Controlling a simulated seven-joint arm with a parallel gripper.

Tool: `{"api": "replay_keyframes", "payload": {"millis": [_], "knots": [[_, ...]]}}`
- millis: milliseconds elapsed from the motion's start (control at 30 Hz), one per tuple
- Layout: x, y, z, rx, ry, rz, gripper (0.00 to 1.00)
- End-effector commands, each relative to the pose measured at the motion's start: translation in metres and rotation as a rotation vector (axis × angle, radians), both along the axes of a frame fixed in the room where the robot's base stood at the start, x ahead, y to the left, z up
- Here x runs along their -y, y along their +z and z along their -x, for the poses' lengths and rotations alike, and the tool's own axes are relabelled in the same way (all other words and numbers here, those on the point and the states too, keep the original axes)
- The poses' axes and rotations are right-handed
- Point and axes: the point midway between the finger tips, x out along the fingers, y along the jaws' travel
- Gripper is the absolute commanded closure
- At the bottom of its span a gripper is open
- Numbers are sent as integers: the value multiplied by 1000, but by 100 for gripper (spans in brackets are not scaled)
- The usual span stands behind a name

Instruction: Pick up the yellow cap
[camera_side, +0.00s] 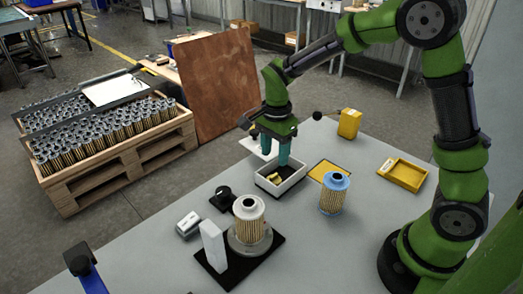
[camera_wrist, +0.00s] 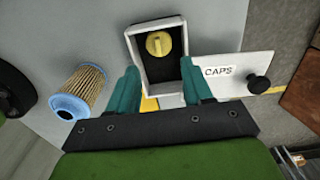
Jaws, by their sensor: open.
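The yellow cap (camera_wrist: 159,44) lies inside a small open box (camera_wrist: 181,22) with a white rim and a dark floor. In the side view the cap (camera_side: 274,178) shows small inside the box (camera_side: 283,191), partly hidden by the rim and my fingers. My gripper (camera_side: 275,158) is above the box, pointing down, with its teal fingers apart. In the wrist view my gripper (camera_wrist: 158,66) is open and empty, and the cap shows beyond the fingertips, between their lines. The cap is apart from both fingers.
A white lid (camera_wrist: 232,72) marked CAPS, with a black knob, lies beside the box. A blue-ended filter (camera_side: 334,195) stands to the right. Another filter (camera_side: 249,210) stands on a black base near a white block (camera_side: 213,245). A yellow tray (camera_side: 403,174) is farther right.

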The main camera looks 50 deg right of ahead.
Motion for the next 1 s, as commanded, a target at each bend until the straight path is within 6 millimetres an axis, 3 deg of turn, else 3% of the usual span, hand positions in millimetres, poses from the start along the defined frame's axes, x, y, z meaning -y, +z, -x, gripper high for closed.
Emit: {"api": "replay_keyframes", "payload": {"millis": [267, 600, 867, 1000], "knots": [[1, -24, 1, 0, -1, 0, 50], [2, -68, 2, -1, 0, 0, 50], [2, -71, 1, 2, 0, 0, 50], [2, -70, 1, 2, 1, 0, 70]]}}
